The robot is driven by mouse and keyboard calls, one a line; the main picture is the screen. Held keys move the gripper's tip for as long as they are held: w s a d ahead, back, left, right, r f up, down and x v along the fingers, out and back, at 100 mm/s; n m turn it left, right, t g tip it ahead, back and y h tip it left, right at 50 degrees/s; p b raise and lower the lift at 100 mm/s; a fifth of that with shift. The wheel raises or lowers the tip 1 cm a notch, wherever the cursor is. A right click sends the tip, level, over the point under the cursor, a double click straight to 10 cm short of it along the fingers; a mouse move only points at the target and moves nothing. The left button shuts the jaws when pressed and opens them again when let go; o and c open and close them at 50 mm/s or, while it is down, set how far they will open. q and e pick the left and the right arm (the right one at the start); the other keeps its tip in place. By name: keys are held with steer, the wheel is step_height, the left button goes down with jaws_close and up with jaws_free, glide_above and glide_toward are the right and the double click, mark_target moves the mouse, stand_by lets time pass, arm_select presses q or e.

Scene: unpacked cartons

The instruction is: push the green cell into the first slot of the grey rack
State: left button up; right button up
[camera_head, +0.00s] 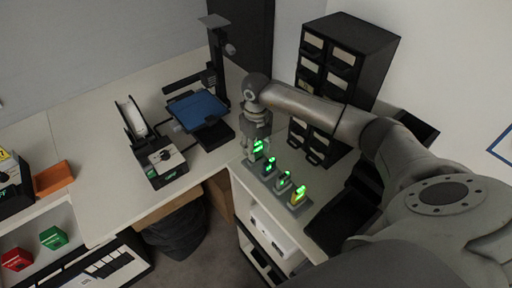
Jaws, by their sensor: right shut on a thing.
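My right gripper (257,150) reaches down at the far end of the grey rack (264,180) on the white counter. It is shut on the green cell (259,145), which shows a bright green glow between the fingers. The cell is at or just over the far slot; the gripper hides its lower end, so I cannot tell how deep it sits. Other cells with green lights stand in the rack toward the near end, among them a dark one (269,164) and a yellowish one (299,195). My left gripper is not in view.
A black drawer cabinet (345,55) stands close behind the rack on the right. A 3D printer with a blue bed (197,110) stands to the left, and a small device (161,163) beside it. The counter at left is mostly clear.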

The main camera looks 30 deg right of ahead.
mark_target(256, 144)
steer(key=shift+f+b, duration=0.9)
steer(key=shift+b, duration=0.1)
stand_by(1.4)
steer(key=o, duration=1.4)
steer(key=shift+c, duration=0.2)
step_height(256, 144, up, 12)
